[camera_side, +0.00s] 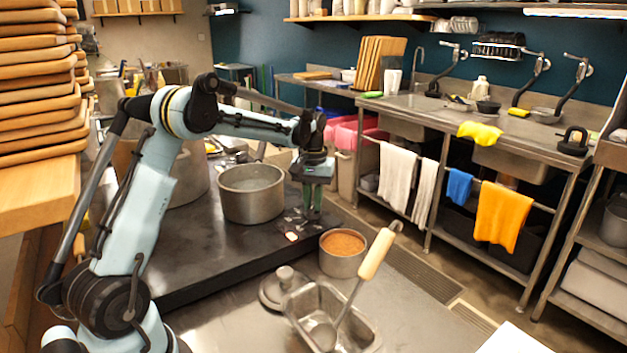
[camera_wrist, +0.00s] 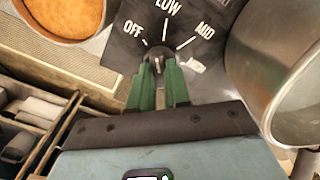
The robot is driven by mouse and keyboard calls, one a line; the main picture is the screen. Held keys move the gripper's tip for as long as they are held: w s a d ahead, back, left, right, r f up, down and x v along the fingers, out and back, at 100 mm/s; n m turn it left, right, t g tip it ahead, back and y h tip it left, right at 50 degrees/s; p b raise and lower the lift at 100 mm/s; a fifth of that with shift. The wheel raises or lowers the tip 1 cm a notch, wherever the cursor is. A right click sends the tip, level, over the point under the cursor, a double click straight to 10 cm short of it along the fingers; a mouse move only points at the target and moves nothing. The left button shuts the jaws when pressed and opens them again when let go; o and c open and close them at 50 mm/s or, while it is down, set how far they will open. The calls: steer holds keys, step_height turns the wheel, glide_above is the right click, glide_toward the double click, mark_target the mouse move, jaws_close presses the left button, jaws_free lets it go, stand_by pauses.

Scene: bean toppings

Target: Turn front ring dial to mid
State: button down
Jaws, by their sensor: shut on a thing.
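The front ring dial (camera_wrist: 158,64) shows in the wrist view as a small dark knob between my green fingertips, mostly hidden by them. Its panel (camera_wrist: 125,28) carries white labels and tick marks: OFF at left, LOW at top, MID at right. Part of another white mark shows lower right. My gripper (camera_wrist: 158,68) is shut on the knob, with a finger on each side. Which tick the knob points to is hard to tell. In the side view my gripper (camera_side: 312,212) points straight down at the front edge of the black stove (camera_side: 205,262); the knob itself is hidden there.
A large metal pot (camera_side: 252,204) stands on the stove left of my gripper. A small pot of beans (camera_side: 341,264) is close in front. A lid (camera_side: 279,297) and a metal pan with a ladle (camera_side: 365,336) lie on the steel counter nearer the camera.

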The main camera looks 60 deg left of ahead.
mark_target(313, 205)
steer(key=m, duration=0.6)
steer(key=shift+m, duration=0.3)
steer(key=m, duration=0.6)
stand_by(0.4)
steer(key=c, duration=1.1)
jaws_free()
step_height(313, 205, up, 12)
steer(key=shift+r, duration=0.1)
steer(key=shift+d, duration=0.1)
